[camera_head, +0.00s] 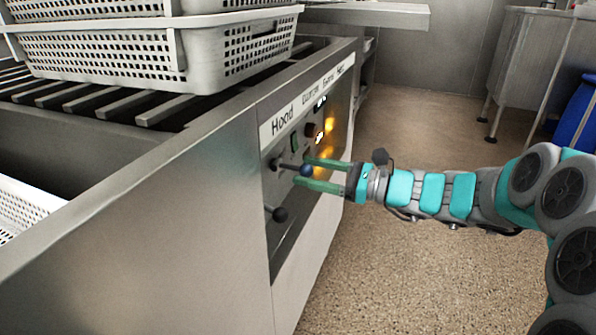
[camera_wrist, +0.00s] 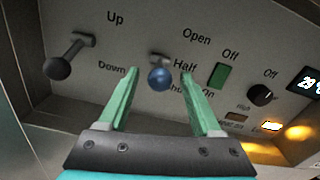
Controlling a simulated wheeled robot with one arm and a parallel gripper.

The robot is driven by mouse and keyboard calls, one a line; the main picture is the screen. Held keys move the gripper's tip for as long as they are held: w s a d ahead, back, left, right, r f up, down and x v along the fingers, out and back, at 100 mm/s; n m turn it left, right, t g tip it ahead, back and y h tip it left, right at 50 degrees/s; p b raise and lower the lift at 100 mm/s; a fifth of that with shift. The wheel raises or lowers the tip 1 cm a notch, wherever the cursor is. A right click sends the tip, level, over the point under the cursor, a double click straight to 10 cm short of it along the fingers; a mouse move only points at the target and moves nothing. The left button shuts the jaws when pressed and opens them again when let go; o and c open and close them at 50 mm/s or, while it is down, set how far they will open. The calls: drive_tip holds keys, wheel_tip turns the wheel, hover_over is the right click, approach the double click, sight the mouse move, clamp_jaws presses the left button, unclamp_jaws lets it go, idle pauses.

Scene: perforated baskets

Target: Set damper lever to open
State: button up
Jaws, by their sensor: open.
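The damper lever with a blue ball knob (camera_wrist: 160,78) sticks out of the control panel in the wrist view, left of the labels Open, Half and Shut. The knob appears about level with Half or slightly below; its exact setting is hard to tell. The blue knob also shows in the head view (camera_head: 307,170). My gripper (camera_wrist: 160,74) is open, its green fingers on either side of the knob, with gaps visible. In the head view my gripper (camera_head: 304,170) reaches the panel from the right.
A second lever with a dark knob (camera_wrist: 57,68) stands left of the blue one, by Up and Down. A green switch (camera_wrist: 220,76) and a black dial (camera_wrist: 260,95) are to the right. Perforated baskets (camera_head: 110,55) sit on the counter above. Open floor (camera_head: 430,270) lies right.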

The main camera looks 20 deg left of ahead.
sight(299, 169)
drive_tip(key=shift+w+a, duration=0.15)
drive_tip(key=shift+a, duration=1.4)
clamp_jaws()
idle(0.3)
